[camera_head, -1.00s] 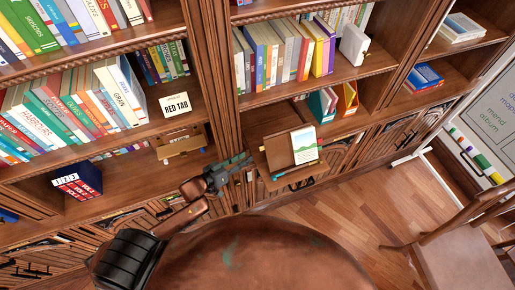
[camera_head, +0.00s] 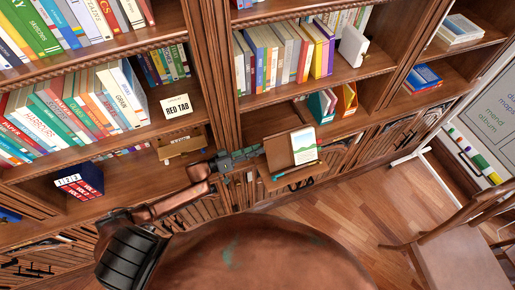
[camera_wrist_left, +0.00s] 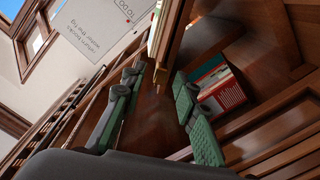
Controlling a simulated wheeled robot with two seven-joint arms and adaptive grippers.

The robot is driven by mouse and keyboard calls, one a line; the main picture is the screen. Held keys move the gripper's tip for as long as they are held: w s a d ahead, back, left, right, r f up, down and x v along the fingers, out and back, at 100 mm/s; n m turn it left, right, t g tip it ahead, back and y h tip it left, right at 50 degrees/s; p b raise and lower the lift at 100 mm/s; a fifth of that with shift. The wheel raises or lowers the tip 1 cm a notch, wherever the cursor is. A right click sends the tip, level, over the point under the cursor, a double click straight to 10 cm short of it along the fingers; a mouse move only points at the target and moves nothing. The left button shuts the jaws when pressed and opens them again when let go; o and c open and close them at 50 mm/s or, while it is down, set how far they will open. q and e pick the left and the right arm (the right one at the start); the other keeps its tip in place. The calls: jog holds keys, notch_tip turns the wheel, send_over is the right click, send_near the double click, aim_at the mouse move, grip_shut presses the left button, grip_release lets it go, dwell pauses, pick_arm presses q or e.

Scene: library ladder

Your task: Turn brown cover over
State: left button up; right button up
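The brown cover (camera_head: 277,153) is a flat brown panel on a small stand at the middle of the shelving in the head view. It lies just left of a white page with a green and blue picture (camera_head: 304,145). My left gripper (camera_head: 259,151) reaches in from the left, its tips at the cover's left edge. In the left wrist view my left gripper (camera_wrist_left: 158,76) has its two green-padded fingers apart. A brown board edge (camera_wrist_left: 172,40) shows beyond and between the tips; I cannot tell whether they touch it. My right gripper is not in view.
Teal and orange holders (camera_head: 346,97) stand behind the page on the right. Shelves full of books rise behind. Wooden floor (camera_head: 335,215) is open at right, with a chair (camera_head: 460,235) beyond.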

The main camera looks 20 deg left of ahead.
pick_arm(q)
jog(key=shift+w+d, duration=0.25)
jog(key=shift+d, duration=0.05)
jog(key=shift+c, duration=0.5)
grip_shut()
